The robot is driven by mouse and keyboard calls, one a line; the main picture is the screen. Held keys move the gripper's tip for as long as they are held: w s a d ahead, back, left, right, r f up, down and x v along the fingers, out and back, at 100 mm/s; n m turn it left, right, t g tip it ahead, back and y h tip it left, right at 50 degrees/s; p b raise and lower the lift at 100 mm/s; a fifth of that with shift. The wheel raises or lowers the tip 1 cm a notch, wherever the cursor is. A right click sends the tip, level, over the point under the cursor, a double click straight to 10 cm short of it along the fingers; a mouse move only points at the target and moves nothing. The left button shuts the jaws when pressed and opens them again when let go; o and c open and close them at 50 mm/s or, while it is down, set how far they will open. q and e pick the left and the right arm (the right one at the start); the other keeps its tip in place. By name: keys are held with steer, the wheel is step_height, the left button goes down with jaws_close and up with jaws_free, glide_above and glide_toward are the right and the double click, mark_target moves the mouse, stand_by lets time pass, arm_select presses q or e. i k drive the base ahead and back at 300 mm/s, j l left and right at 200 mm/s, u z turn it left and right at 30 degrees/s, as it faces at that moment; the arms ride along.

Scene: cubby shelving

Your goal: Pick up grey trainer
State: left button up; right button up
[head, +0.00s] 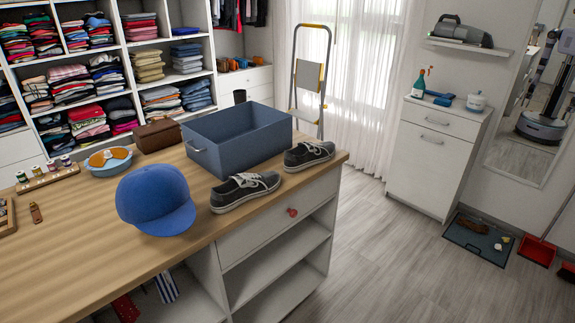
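Two dark grey trainers with white soles and white laces sit on the wooden-topped counter (95,240) in the head view. The nearer grey trainer (246,194) lies just right of the blue cap, close to the counter's front edge. The other grey trainer (310,157) sits further right, near the counter's right corner and in front of the blue-grey bin. Both rest upright on their soles, apart from each other. Neither of my grippers is in view.
A blue cap (156,200) and an open blue-grey bin (205,160) flank the trainers. A brown box (157,136) and blue bowl (107,163) stand behind. A stepladder (296,75), white cabinet (433,150) and floor mat (478,242) are beyond. The floor right of the counter is clear.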

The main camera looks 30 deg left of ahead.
mark_target(242, 188)
steer(key=i+z, duration=0.1)
steer(key=i, duration=1.4)
steer(key=i+u, duration=0.2)
steer(key=u, duration=0.15)
steer(key=i+u, duration=0.25)
steer(key=u, duration=0.15)
steer(key=i+l+u, duration=0.1)
steer(key=u, duration=0.25)
steer(key=i, duration=0.1)
